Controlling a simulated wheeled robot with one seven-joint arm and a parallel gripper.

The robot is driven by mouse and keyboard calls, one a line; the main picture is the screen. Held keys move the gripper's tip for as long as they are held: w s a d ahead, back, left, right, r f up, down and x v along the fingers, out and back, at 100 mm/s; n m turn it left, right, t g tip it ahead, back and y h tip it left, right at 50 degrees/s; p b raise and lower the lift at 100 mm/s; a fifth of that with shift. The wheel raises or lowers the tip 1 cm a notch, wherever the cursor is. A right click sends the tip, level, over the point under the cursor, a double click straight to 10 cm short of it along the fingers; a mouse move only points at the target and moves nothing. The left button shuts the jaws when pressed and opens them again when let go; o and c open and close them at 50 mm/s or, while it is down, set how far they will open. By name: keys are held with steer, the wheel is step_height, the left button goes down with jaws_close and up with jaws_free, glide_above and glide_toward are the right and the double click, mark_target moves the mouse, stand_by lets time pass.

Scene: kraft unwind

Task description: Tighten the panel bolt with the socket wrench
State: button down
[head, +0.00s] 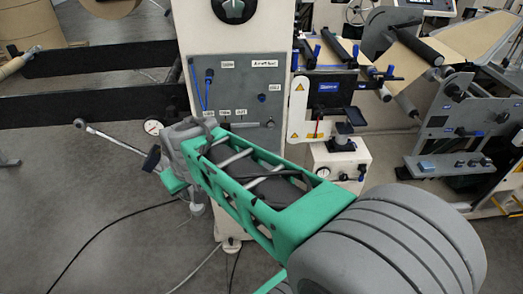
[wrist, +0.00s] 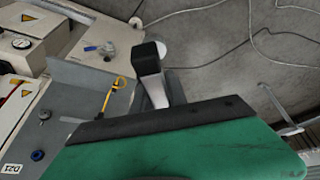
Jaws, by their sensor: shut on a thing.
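The fingers hide the near part. In the wrist view a dark and silver piece (wrist: 150,75) stands beyond the green edge; whether finger or wrench is unclear. Small fittings on the panel include a dark round one (head: 270,123); I cannot tell which is the bolt.
Two dark beams (head: 100,100) run left from the machine, behind the wrench. A white box unit (head: 338,165) stands to the right. Cables (head: 110,225) lie on the otherwise open grey floor at lower left.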

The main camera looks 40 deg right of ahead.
steer(key=w+d+f+n+t+h+b, duration=0.2)
steer(key=w+d+f+n+b, duration=0.3)
steer(key=b, duration=0.5)
steer(key=w+d+f+n+t+h+b, duration=0.1)
steer(key=w+d+f+n+t+b, duration=0.15)
steer(key=d+b, duration=0.6)
steer(key=s+d+n+t+b, duration=0.35)
steer(key=d+b, duration=0.45)
steer(key=b, duration=0.3)
steer(key=s+d+n+t+b, duration=0.2)
steer(key=d+n+t+b, duration=0.25)
steer(key=d+b, duration=0.55)
steer(key=shift+m+t+h, duration=0.3)
steer(key=shift+m+t, duration=0.05)
steer(key=p+x, duration=0.4)
steer(key=shift+d, duration=0.3)
steer(key=shift+f+b, duration=0.1)
steer(key=shift+b, duration=0.2)
steer(key=shift+w+d+b, duration=0.5)
steer(key=shift+w+b, duration=0.15)
steer(key=shift+b, duration=1.25)
